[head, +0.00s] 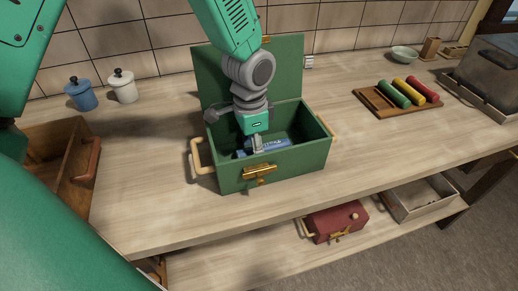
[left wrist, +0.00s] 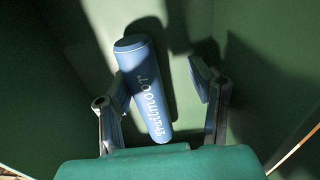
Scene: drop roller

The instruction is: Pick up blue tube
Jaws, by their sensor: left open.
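The blue tube (left wrist: 149,85) lies inside the open green box (head: 285,163), on its floor. It is a blue cylinder with white lettering. In the head view the tube (head: 270,145) shows partly, with my left gripper (head: 250,145) reaching down into the box over it. In the left wrist view my left gripper (left wrist: 160,100) is open, one finger on each side of the tube. The left finger is close to the tube; there is a gap to the right finger. My right gripper is not in view.
The box's raised lid (head: 290,65) stands behind my left arm. A wooden tray (head: 372,101) with green, yellow and red tubes is to the right. A wooden crate (head: 50,130) and two lidded jars are to the left. A red box (head: 337,222) sits on the lower shelf.

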